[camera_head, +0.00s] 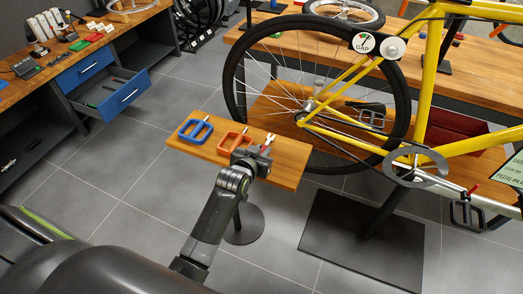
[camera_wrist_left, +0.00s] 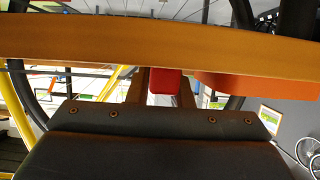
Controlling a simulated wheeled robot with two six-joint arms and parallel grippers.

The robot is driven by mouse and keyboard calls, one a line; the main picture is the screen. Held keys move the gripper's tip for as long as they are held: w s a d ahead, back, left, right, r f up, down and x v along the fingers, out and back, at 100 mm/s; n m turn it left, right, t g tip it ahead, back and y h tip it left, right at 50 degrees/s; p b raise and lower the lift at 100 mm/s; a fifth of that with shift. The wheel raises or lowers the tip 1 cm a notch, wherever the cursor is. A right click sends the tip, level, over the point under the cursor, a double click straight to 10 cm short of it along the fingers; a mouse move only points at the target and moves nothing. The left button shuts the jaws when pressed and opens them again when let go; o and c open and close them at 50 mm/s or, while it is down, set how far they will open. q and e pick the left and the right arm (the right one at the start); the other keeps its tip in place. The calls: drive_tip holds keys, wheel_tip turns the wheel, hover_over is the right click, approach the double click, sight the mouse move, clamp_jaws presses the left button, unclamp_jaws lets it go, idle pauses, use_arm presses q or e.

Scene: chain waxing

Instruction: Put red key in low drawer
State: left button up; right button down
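The red key (camera_head: 269,138) is at the right end of the row on a small wooden stand (camera_head: 287,172). My left gripper (camera_head: 258,155) is at the stand's near side, right at the key. In the left wrist view, a red part of the key (camera_wrist_left: 166,82) shows between the two fingers (camera_wrist_left: 163,88), beneath the wooden edge. Whether the fingers press on it cannot be told. The low drawer (camera_head: 122,97), blue-fronted, is pulled open under the left workbench, with small items inside. My right gripper is not in view.
The upper blue drawer (camera_head: 84,66) is shut. A yellow bicycle (camera_head: 428,85) stands close behind the stand. Grey floor (camera_head: 125,160) is free between stand and drawers.

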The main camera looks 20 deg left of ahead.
use_arm(q)
drive_tip(key=o, duration=0.4)
drive_tip(key=shift+c, duration=0.2)
drive_tip(key=shift+s+r, duration=0.1)
drive_tip(key=shift+r, duration=0.15)
drive_tip(key=p+v, duration=0.1)
drive_tip(key=v, duration=1)
drive_tip(key=shift+s, duration=0.35)
drive_tip(key=shift+r, duration=0.15)
